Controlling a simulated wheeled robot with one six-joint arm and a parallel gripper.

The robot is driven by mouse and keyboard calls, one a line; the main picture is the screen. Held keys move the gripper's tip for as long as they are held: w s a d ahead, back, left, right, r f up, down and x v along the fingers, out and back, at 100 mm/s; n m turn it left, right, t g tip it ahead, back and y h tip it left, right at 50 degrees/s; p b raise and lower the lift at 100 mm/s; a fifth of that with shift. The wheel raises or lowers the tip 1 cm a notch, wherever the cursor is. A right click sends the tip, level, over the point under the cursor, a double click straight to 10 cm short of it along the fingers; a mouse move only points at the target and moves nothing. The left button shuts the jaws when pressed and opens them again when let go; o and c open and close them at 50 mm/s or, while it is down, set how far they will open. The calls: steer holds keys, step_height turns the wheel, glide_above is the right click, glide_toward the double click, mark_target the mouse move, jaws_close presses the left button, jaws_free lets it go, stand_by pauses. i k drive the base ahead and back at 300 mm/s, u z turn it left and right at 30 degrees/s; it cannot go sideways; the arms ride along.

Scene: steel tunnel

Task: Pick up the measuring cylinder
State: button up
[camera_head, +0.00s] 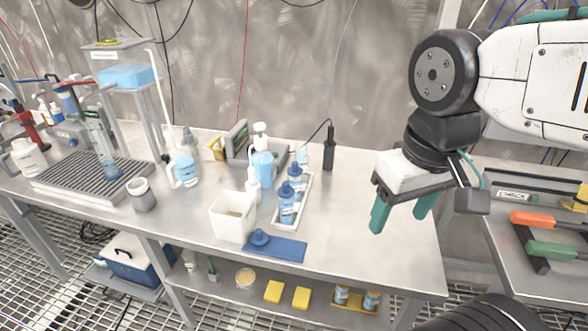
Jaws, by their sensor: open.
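The measuring cylinder (101,144) looks like a tall clear tube with a blue foot, on the ribbed grey tray (62,181) at the left of the steel bench. It seems to stand upright but slightly slanted in the picture. My gripper (402,213) hangs over the right end of the bench, its two green fingers apart with nothing between them. It is far to the right of the cylinder, with the bottles between them.
A white square container (233,217), a blue mat (274,248), a rack (305,190) with blue bottles and a pump bottle (262,165) stand mid-bench. A grey cup (141,194) and a raised stand (122,75) are near the cylinder. The bench's right end is clear.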

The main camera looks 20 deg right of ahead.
mark_target(92, 127)
steer(key=z, duration=0.05)
steer(key=k, duration=0.4)
steer(key=u, duration=1.8)
steer(key=i, duration=1.45)
steer(key=z, duration=1)
steer(key=i, duration=0.45)
steer(key=z, duration=0.35)
